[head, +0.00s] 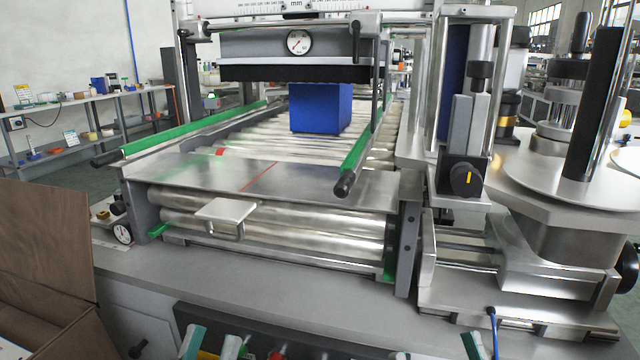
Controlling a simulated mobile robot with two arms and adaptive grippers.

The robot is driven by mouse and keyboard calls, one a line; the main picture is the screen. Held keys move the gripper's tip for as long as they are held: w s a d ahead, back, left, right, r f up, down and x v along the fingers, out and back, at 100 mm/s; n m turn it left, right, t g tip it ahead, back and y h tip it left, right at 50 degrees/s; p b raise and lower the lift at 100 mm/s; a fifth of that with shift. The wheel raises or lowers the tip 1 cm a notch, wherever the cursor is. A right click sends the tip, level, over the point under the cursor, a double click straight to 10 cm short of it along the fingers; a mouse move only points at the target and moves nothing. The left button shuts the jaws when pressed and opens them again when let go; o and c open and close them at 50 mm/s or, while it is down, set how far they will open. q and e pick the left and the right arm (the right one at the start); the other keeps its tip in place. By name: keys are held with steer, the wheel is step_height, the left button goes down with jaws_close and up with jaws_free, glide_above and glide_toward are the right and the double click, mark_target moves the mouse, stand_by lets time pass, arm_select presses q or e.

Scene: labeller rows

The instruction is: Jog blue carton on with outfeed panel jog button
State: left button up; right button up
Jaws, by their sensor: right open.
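The blue carton (320,110) stands upright on the roller conveyor (265,142), under the dark pad of the overhead head (300,73). Its top is hidden by that pad. A dark control panel (300,328) is on the front of the bench at the bottom edge. A red button (276,355) shows there, cut off by the frame; the labels cannot be read. My right gripper (438,352) is open and empty at the panel's right end. Both are mostly out of frame.
Green-edged guide rails (205,128) flank the conveyor. A flat metal plate (240,172) with a red line lies before the rollers. A small bracket (226,211) juts forward. An open cardboard box (45,260) is at left; reel machinery (570,190) stands at right. The bench front (240,275) is clear.

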arm_select(q)
steer(key=shift+c, duration=0.2)
stand_by(0.3)
jaws_close()
stand_by(1.2)
